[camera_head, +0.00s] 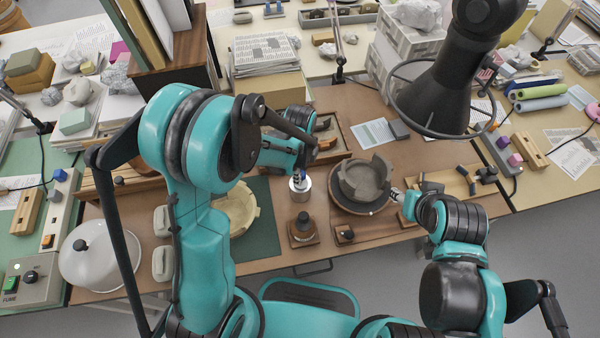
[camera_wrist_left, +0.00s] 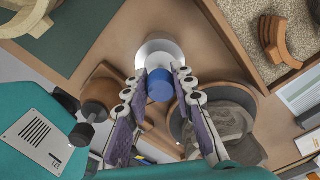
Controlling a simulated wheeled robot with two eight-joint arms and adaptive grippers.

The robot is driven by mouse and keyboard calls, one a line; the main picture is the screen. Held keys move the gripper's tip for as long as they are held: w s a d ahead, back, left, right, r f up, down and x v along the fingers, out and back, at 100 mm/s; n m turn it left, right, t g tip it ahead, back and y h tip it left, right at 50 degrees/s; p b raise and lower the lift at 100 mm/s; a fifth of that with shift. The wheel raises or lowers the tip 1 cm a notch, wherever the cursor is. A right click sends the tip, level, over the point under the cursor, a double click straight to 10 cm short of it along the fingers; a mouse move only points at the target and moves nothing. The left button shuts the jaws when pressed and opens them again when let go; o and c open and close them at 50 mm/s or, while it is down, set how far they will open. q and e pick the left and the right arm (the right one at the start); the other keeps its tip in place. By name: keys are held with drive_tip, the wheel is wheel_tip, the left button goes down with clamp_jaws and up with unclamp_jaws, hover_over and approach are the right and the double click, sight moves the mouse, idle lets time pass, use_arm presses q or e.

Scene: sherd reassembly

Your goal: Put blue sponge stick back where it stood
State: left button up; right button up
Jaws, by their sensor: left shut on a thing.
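The blue sponge stick (camera_wrist_left: 160,84) is between the fingers of my left gripper (camera_wrist_left: 160,100), which is shut on it. In the head view my left gripper (camera_head: 298,168) points down over a pale metal cup (camera_head: 300,190). The cup's bright rim (camera_wrist_left: 160,46) shows just beyond the blue end in the left wrist view. Whether the stick's lower end is inside the cup or above it, I cannot tell. My right gripper (camera_head: 397,194) is beside the grey bowl (camera_head: 363,180) on its round dark turntable; its finger gap is too small to judge.
A wooden stand with a dark knob (camera_head: 303,229) and a small block (camera_head: 344,234) stand in front of the cup. A cream broken bowl (camera_head: 237,208) lies left on a green mat (camera_head: 262,240). A sand tray (camera_wrist_left: 240,20) with a curved sherd (camera_wrist_left: 278,38) lies behind.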

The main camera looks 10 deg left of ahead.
use_arm(q)
drive_tip(key=o, duration=0.9)
drive_tip(key=shift+o, duration=0.2)
drive_tip(key=shift+r, duration=0.1)
wheel_tip(320, 180, up, 12)
drive_tip(key=s+a+r+n+t+b, duration=0.1)
drive_tip(key=s+a+r+n+t, duration=0.1)
drive_tip(key=s+n, duration=0.4)
drive_tip(key=s+a+r+n+t+b, duration=0.1)
drive_tip(key=s+a+n+t, duration=0.4)
drive_tip(key=n, duration=0.9)
drive_tip(key=shift+s+a+r, duration=0.4)
drive_tip(key=shift+a+r, duration=0.2)
drive_tip(key=shift+r, duration=0.05)
